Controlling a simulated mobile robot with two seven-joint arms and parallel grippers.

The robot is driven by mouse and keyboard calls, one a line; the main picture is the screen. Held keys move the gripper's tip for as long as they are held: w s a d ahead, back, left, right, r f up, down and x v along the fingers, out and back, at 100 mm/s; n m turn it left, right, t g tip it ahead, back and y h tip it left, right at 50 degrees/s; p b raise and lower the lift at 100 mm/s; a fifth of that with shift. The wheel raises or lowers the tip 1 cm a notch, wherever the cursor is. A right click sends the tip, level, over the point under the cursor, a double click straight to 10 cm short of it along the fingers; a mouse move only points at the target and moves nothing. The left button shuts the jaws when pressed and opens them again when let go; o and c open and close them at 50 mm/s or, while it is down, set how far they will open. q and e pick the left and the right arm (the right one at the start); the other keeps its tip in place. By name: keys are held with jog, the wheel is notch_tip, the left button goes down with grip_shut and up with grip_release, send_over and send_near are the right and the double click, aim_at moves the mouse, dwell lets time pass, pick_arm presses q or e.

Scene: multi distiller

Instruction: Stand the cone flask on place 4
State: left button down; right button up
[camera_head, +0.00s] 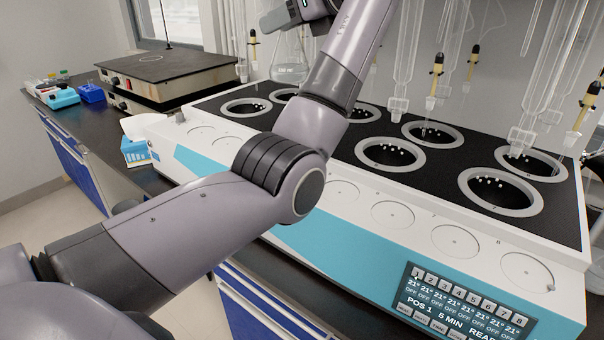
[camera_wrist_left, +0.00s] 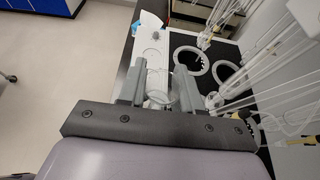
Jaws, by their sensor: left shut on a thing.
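The clear glass cone flask (camera_head: 289,70) shows in the head view near the top, just below my left gripper (camera_head: 294,20). In the left wrist view my left gripper (camera_wrist_left: 159,90) is shut on the cone flask (camera_wrist_left: 160,98), whose glass shows faintly between the fingers. The flask appears to hang upright over the far left part of the distiller (camera_head: 400,245). The distiller has wells with grey rings on its black top and a front row of pale circles. My left arm hides part of that row, and I cannot make out place 4. My right gripper is not in view.
Glass columns and tubes (camera_head: 405,50) with yellow-black fittings hang above the wells. A hotplate-like box (camera_head: 160,70) stands behind at the left. A blue-white carton (camera_head: 137,152) stands at the distiller's left end. A control panel (camera_head: 465,300) is at the front right.

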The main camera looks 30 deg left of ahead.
pick_arm(q)
jog(key=shift+d+r, duration=0.25)
jog(key=shift+d, duration=0.05)
jog(key=shift+f, duration=0.25)
notch_tip(320, 180, down, 19)
jog(key=shift+f+b, duration=0.1)
jog(key=shift+b, duration=1.05)
jog(key=c, duration=0.8)
grip_release()
jog(key=shift+f, duration=0.1)
